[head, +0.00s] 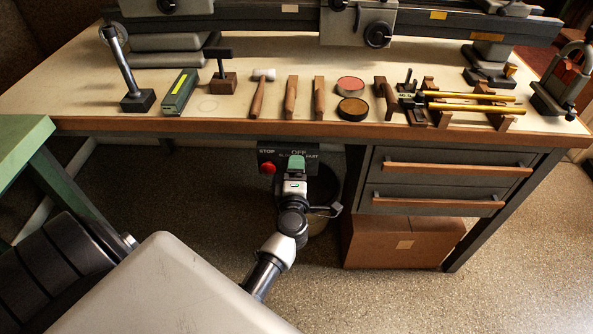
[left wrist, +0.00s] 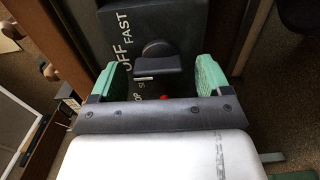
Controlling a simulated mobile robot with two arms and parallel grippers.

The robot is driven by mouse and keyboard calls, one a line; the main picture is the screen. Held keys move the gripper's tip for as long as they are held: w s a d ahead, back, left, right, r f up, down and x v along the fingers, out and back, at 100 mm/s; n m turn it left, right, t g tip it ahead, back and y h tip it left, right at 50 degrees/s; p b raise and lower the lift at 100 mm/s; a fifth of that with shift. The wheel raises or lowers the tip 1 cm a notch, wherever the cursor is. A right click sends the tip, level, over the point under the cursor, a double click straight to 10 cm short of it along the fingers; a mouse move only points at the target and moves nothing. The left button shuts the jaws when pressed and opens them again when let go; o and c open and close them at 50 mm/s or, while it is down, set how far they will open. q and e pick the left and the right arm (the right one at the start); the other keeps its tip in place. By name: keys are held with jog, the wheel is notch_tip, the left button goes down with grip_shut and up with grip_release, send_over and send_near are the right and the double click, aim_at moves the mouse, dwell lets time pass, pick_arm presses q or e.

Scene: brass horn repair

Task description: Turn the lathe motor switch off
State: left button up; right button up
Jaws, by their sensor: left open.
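The lathe motor switch box (head: 265,157) hangs under the front edge of the bench, with STOP, OFF and FAST lettering. In the left wrist view, its black knob (left wrist: 157,50) carries a pale bar and sits on the dark box face (left wrist: 178,18). I cannot tell which mark the knob points at. My left gripper (head: 296,160) is in front of the box and hides the knob in the head view. In the left wrist view the green fingers (left wrist: 157,78) are open, one on each side of the knob, apart from it. My right gripper is not in view.
A red stop button (head: 268,168) is on the box, left of the gripper; it also shows between the fingers in the left wrist view (left wrist: 194,97). The bench's wooden edge (head: 220,127) is just above. Drawers (head: 440,185) and a cardboard box (head: 400,245) stand to the right.

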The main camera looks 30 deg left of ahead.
pick_arm(q)
jog(key=v, duration=1)
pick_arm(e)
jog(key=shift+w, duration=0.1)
pick_arm(q)
jog(key=shift+w, duration=0.1)
jog(key=s+d+f+m+g+h+p, duration=0.2)
jog(key=s+d+f+m+h+p, duration=0.25)
jog(key=f+m, duration=0.55)
jog(key=s+d+f+m+g+h+p, duration=0.3)
jog(key=s+d+f+m+h, duration=0.3)
jog(key=f, duration=0.5)
jog(key=s+a+f+m+g+p, duration=0.2)
jog(key=s+a+f+m+g, duration=0.1)
jog(key=s, duration=0.9)
jog(key=s+a+f+m+g+y+p, duration=0.1)
jog(key=s+f+m+g, duration=0.5)
jog(key=s, duration=0.7)
jog(key=a+f+m+p, duration=0.1)
jog(key=a, duration=0.1)
jog(key=shift+a+f+m, duration=0.3)
jog(key=shift+a, duration=0.05)
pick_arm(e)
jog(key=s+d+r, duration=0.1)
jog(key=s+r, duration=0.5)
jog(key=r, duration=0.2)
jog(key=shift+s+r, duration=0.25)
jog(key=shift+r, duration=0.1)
